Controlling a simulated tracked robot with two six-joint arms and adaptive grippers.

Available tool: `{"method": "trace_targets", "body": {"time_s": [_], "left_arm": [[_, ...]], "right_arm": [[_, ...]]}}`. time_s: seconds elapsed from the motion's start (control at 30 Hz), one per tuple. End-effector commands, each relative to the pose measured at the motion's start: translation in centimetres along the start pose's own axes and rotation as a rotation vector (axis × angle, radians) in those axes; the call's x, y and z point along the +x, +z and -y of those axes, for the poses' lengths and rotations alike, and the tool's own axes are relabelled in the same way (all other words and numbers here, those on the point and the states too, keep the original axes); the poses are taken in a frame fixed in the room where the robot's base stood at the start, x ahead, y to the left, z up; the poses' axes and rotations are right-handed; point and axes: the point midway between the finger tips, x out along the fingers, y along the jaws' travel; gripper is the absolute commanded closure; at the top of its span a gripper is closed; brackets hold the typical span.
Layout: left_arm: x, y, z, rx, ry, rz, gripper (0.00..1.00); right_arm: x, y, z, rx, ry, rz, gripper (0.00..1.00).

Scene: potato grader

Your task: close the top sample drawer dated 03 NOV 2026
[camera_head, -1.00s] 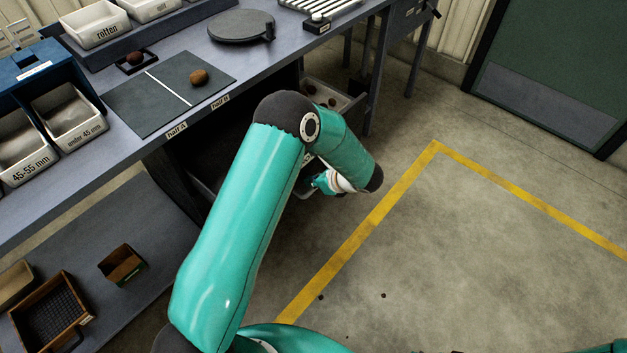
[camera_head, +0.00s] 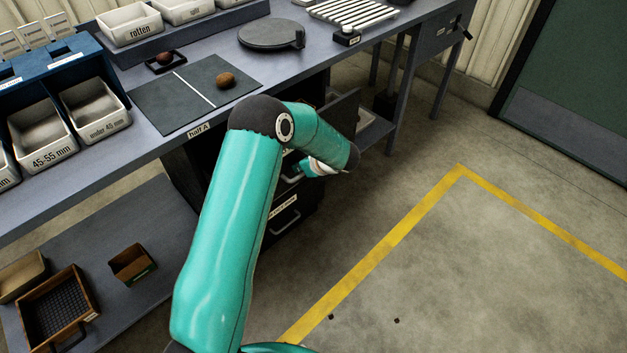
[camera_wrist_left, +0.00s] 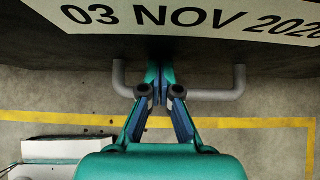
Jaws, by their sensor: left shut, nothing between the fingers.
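The top sample drawer's front fills the top of the left wrist view, with a white label reading 03 NOV 2026 (camera_wrist_left: 205,18). Its grey bar handle (camera_wrist_left: 215,95) runs below the label. My left gripper (camera_wrist_left: 160,88) is shut and empty, with its fingertips at the middle of the handle, close to the drawer front; contact is unclear. In the head view my left gripper (camera_head: 303,170) is at the cabinet under the bench, partly hidden by my forearm. My arm hides most of the drawer, so how far it stands out is unclear. My right gripper is out of view.
A lower drawer (camera_head: 284,218) with a label and handle is below. The bench (camera_head: 310,62) above carries a dark mat (camera_head: 180,110), a round plate (camera_head: 270,35) and trays. Open floor (camera_head: 430,270) with a yellow line lies to the right.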

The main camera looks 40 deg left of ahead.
Motion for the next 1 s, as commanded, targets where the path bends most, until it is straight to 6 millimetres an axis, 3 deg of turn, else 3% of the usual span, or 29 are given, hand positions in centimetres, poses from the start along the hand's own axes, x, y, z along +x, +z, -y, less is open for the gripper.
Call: {"method": "trace_targets", "body": {"time_s": [0.6, 1.0], "left_arm": [[7.9, 8.0, -0.2, -0.005, 0.001, 0.002, 1.0], [10.0, 10.0, -0.3, -0.002, -0.001, 0.001, 1.0]], "right_arm": [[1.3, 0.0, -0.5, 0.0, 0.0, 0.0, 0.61], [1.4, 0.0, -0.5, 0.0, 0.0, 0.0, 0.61]]}}
